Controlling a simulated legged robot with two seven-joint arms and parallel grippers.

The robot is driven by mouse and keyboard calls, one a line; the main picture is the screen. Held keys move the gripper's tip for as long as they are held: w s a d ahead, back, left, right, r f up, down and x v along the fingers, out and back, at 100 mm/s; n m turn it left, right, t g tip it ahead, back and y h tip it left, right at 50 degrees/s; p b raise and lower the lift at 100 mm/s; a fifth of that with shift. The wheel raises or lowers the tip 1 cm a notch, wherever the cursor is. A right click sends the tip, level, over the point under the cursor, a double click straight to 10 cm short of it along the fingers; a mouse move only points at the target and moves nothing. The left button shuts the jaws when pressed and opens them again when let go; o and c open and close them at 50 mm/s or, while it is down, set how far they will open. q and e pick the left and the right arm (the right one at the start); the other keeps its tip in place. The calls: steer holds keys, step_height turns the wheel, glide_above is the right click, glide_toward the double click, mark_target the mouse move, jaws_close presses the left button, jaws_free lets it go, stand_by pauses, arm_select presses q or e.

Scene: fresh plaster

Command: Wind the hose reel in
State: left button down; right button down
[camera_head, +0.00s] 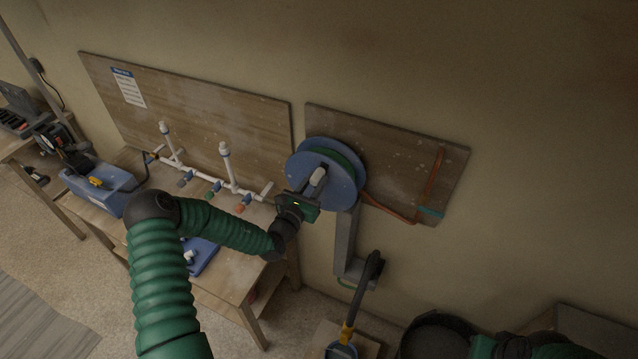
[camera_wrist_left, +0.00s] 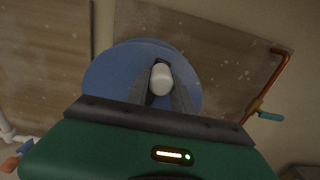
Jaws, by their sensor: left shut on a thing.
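The blue hose reel (camera_head: 343,171) stands on a grey post in front of a wooden wall board, with green hose visible between its discs. Its pale handle (camera_head: 319,177) sticks out on the near face. My left gripper (camera_head: 313,188) is at the reel and shut on this handle. In the left wrist view the white handle (camera_wrist_left: 161,79) sits between the two grey fingers (camera_wrist_left: 161,92), with the blue disc (camera_wrist_left: 112,78) behind. My right arm shows only in part at the bottom right of the head view; its gripper cannot be made out.
A copper pipe with a teal lever (camera_head: 430,212) is on the board right of the reel. A workbench (camera_head: 228,272) with white pipework (camera_head: 205,176) and a blue toolbox (camera_head: 98,187) stands left. A dark bucket (camera_head: 436,338) is below right.

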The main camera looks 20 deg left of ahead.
arm_select(q)
steer(key=shift+f, duration=0.1)
steer(key=d, duration=0.1)
steer(key=d+f, duration=0.1)
steer(key=d, duration=0.1)
steer(key=d+f, duration=0.1)
steer(key=shift+d, duration=0.2)
steer(key=shift+f, duration=0.1)
steer(key=d+f+b, duration=0.1)
steer(key=f, duration=0.1)
steer(key=d+f, duration=0.1)
steer(key=shift+d+f+b, duration=0.3)
steer(key=shift+f+b, duration=0.1)
